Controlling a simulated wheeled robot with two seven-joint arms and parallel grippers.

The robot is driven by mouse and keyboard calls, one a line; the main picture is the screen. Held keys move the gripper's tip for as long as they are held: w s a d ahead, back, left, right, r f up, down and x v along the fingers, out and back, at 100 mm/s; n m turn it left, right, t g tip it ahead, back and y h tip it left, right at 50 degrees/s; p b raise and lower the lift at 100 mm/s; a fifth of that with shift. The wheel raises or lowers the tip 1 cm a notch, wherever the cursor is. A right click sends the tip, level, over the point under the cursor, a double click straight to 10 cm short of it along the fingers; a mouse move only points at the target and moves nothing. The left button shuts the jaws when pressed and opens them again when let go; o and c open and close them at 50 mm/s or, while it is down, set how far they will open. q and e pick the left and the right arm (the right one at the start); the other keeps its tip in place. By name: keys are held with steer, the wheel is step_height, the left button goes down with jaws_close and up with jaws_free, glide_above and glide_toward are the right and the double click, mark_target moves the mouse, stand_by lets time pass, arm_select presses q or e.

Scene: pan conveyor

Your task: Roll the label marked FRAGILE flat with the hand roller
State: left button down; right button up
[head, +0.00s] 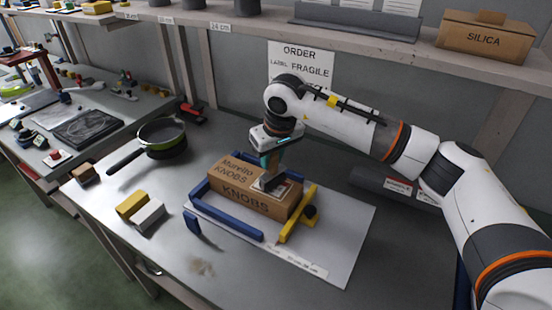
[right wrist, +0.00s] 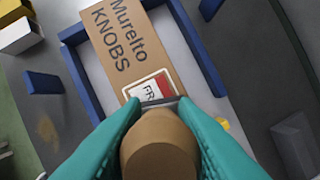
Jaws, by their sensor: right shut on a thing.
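A brown cardboard box (head: 240,193) marked Muretto KNOBS lies in the blue frame on the workbench. A label (right wrist: 148,88) with a white and a red part is on the box top near one end; only "FR" can be read in the right wrist view. My right gripper (head: 270,162) is above that end, its teal fingers shut on the hand roller (right wrist: 160,145), which has a rounded brown handle. The roller's grey front edge overlaps the label's near edge; I cannot tell whether it touches. The fingers and roller hide part of the label. My left gripper is not in view.
The blue frame (head: 228,219) and a yellow clamp bar (head: 297,215) border the box on a white board (head: 345,240). A pan (head: 162,140), yellow block (head: 131,205) and white block (head: 149,215) stand left. An order sheet (head: 301,62) reading FRAGILE hangs behind. The bench's front right is clear.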

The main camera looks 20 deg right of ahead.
steer(key=shift+w+a, duration=0.1)
steer(key=shift+w+a, duration=0.8)
step_height(320, 180, up, 7)
steer(key=p, duration=0.3)
stand_by(0.6)
steer(key=shift+d, duration=0.1)
stand_by(0.4)
